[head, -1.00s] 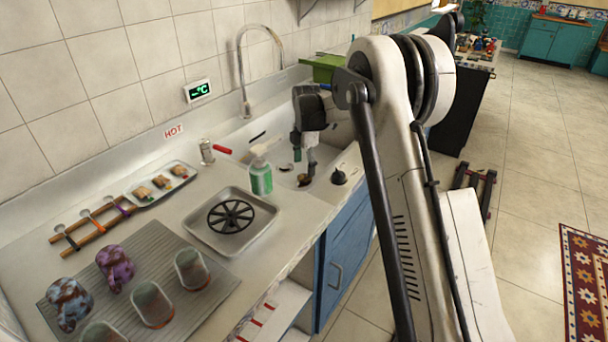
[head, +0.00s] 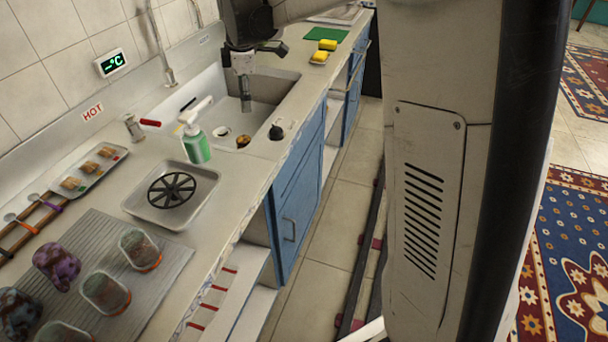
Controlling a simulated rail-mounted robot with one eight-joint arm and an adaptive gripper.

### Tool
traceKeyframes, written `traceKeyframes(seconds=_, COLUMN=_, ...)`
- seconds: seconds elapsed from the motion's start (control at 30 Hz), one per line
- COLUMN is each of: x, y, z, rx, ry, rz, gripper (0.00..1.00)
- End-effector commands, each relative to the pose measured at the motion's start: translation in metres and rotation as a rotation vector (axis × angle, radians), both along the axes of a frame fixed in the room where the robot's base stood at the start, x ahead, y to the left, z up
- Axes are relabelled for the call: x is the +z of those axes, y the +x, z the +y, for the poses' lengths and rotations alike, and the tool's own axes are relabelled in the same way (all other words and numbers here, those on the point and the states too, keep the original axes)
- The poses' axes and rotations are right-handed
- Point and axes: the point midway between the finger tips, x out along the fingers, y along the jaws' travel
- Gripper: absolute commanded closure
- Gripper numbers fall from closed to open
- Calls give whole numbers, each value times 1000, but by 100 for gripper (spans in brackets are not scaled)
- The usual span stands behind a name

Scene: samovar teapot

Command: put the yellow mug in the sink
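No yellow mug can be made out for certain. Two small yellow things (head: 324,51) sit on the far counter, too small to tell what they are. The sink (head: 205,98) is a pale basin set in the counter. My gripper (head: 245,104) points down over the sink, and its fingers look close together. I see nothing clearly held, but the fingers are too small and dark to tell open from shut.
A green soap bottle (head: 196,146) stands at the sink's near side, with a tall faucet (head: 160,45) behind. A metal tray (head: 143,205) and a ribbed mat (head: 165,262) with glasses and a purple mug (head: 57,266) lie nearer. A green board (head: 326,33) lies beyond.

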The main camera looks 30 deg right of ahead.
Motion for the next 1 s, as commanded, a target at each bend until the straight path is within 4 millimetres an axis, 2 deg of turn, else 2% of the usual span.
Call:
traceKeyframes(seconds=0.03, x=10, y=-16, z=0, rx=-43, ry=9, rz=-15, gripper=38)
traceKeyframes(seconds=0.2, x=34, y=-62, z=0, rx=-213, ry=51, rz=-67, gripper=38)
traceKeyframes(seconds=0.5, x=58, y=-148, z=1, rx=-503, ry=148, rz=-156, gripper=38)
traceKeyframes(seconds=0.77, x=58, y=-221, z=1, rx=-748, ry=254, rz=-228, gripper=38)
traceKeyframes(seconds=1.0, x=41, y=-284, z=1, rx=-968, ry=371, rz=-286, gripper=38)
